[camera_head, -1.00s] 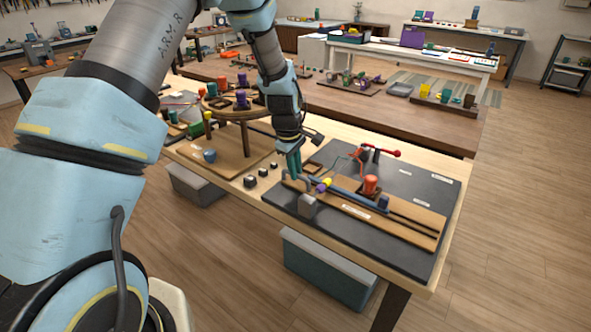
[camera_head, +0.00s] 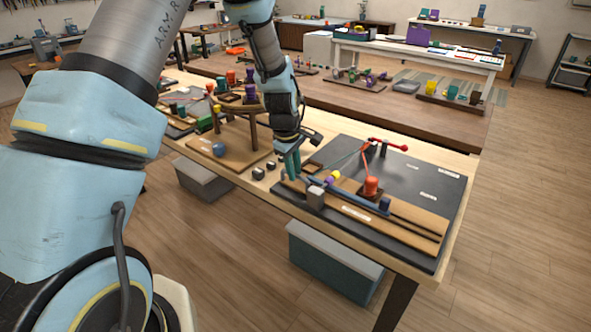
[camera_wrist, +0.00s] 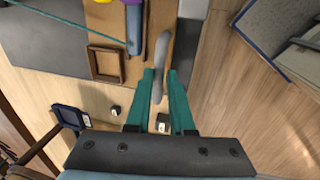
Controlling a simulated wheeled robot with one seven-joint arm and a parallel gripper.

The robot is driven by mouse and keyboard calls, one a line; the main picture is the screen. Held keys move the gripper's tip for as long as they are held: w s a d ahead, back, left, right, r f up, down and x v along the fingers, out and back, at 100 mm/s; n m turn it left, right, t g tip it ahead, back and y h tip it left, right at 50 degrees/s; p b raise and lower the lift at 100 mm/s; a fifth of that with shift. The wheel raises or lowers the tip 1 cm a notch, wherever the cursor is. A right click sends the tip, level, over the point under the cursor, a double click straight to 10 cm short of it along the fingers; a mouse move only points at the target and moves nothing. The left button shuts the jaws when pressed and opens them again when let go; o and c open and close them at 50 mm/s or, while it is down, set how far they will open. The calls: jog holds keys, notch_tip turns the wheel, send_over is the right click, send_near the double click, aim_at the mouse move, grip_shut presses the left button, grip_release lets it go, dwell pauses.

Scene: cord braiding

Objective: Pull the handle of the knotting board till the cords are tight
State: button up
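The knotting board (camera_head: 420,185) is a dark panel with a slotted wooden strip on the bench. A blue bar (camera_head: 347,194) lies along it, with its grey handle (camera_wrist: 161,52) at the left end. My gripper (camera_head: 292,170) is at that left end. A red cord (camera_head: 366,158) runs straight from the orange spool (camera_head: 371,186) up to a red-ended post (camera_head: 385,143). A green cord (camera_head: 345,158) runs straight to the same post.
The panel's right side is clear.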

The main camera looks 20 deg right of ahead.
jog(key=o, duration=0.4)
jog(key=shift+a, duration=0.15)
jog(key=r+b, duration=0.1)
jog(key=r, duration=0.2)
jog(key=a+r, duration=0.1)
jog(key=r, duration=0.3)
jog(key=s+a+r+b, duration=0.1)
jog(key=r, duration=0.2)
jog(key=shift+r+b, duration=0.3)
jog(key=shift+b, duration=0.05)
